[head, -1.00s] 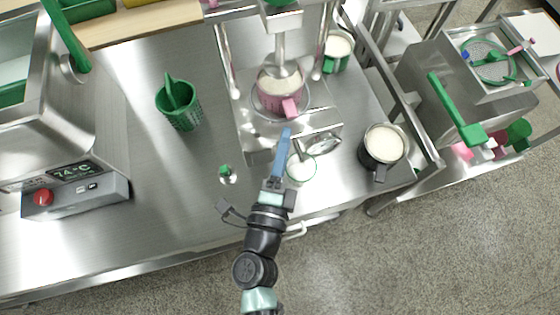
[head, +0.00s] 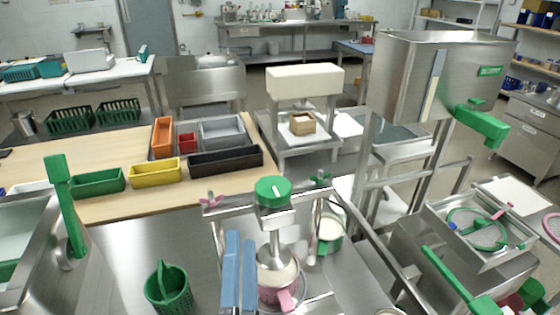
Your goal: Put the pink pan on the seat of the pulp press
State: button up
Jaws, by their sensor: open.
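The pink pan (head: 288,298) stands on the steel bench unit at the bottom middle of the head view, its handle toward me. It sits under a press frame with a green knob (head: 273,192) on top, whose steel plunger (head: 273,255) reaches down into the pan. I take this frame for the pulp press; its seat under the pan is mostly hidden.
A green pot (head: 331,232) with pale contents stands right of the press. A green basket (head: 168,287) stands to the left. Bins, including a yellow bin (head: 156,172), line the wooden table behind. A steel hopper (head: 405,78) rises at the right.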

notch_tip(320, 180, up, 16)
jog(key=w+f+n+t+y, duration=0.1)
jog(key=w+n+t+y, duration=0.1)
jog(key=n+y, duration=0.35)
jog(key=s+d+r+n+t+h, duration=0.1)
jog(key=s+r+n+h, duration=0.1)
jog(key=r, duration=0.5)
jog(key=s+d+r+n+t+h, duration=0.1)
jog(key=s+d+r+n+h, duration=0.1)
jog(key=r, duration=0.5)
jog(key=s+d+r+n+t+h, duration=0.1)
jog(key=s+d+r+n+h, duration=0.1)
jog(key=r, duration=0.6)
jog(key=shift+s+d+n+h, duration=0.25)
jog(key=shift+s+n+h, duration=0.1)
jog(key=shift+s+n, duration=0.4)
